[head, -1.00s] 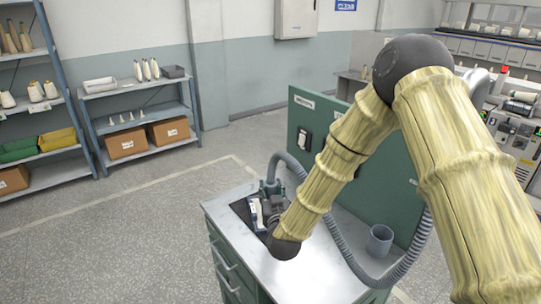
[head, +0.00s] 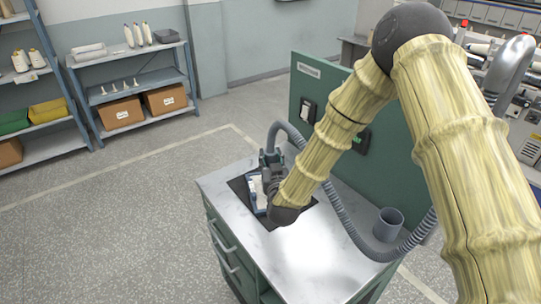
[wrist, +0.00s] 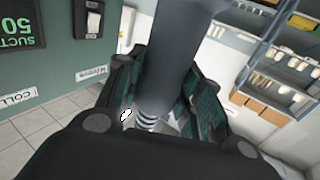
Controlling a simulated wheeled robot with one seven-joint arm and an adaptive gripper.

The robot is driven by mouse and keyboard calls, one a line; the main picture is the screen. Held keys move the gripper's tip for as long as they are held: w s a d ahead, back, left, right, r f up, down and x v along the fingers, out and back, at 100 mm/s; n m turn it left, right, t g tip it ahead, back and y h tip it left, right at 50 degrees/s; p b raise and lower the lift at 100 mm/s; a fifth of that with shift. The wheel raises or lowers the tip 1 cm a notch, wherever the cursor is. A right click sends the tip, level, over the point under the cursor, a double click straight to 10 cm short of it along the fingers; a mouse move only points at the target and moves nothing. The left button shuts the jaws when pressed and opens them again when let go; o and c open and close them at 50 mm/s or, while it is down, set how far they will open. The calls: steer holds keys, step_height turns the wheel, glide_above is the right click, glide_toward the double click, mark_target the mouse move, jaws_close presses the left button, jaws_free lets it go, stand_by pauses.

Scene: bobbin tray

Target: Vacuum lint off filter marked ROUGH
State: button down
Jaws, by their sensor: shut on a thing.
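My gripper (head: 270,166) is shut on the grey vacuum nozzle (wrist: 170,60), which passes between the dark finger pads in the wrist view. The nozzle's ribbed hose (head: 338,212) loops from the gripper behind my arm and along the bench. A blue and white piece, apparently the filter (head: 257,197), lies on a dark mat (head: 238,186) at the bench's left end. My gripper is just above and beside it; my wrist hides part of it. I cannot tell whether the nozzle touches it. No ROUGH marking or lint is readable.
A green panel (head: 320,85) with a switch stands behind the bench (head: 310,255). A grey cup (head: 388,224) stands at the bench's right, near the hose. Shelves with cones and boxes (head: 120,110) are at the back left. Open floor lies left of the bench.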

steer(key=shift+w+f, duration=0.15)
steer(key=shift+f, duration=0.4)
steer(key=shift+s+r, duration=0.15)
steer(key=shift+s, duration=0.3)
steer(key=shift+w+f, duration=0.2)
steer(key=shift+s+b, duration=0.35)
steer(key=w, duration=0.2)
steer(key=w+a+b, duration=0.1)
steer(key=w, duration=0.1)
steer(key=shift+w+a, duration=0.1)
steer(key=shift+w, duration=0.15)
stand_by(0.6)
stand_by(0.8)
